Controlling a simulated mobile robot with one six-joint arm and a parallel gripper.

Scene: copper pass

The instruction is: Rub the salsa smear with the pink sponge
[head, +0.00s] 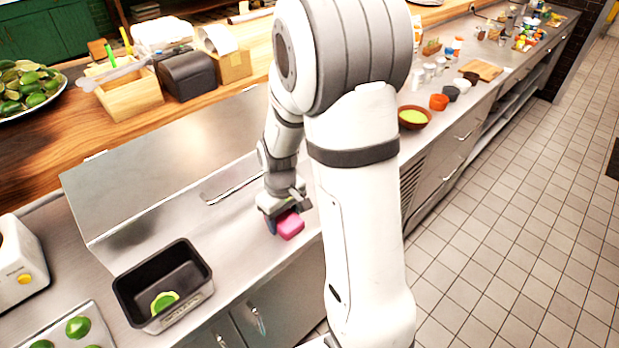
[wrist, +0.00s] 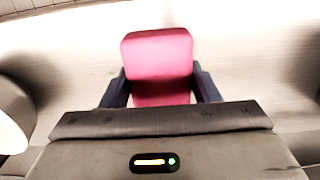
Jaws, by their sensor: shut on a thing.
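The pink sponge (head: 290,226) is in my gripper (head: 278,217), low over the steel counter near its front edge in the head view. In the wrist view the sponge (wrist: 158,62) sits between the two dark fingers of my gripper (wrist: 160,88), which are shut on its sides. I cannot tell whether the sponge touches the counter. The salsa smear does not show in either view; my arm and the sponge hide part of the counter.
A black pan (head: 190,258) with a lime piece (head: 164,301) stands on the counter to the left. A tray of limes (head: 98,310) is at the front left. A brown bowl with green contents (head: 414,117) is to the right beyond my arm. A steel handle (head: 232,190) lies behind my gripper.

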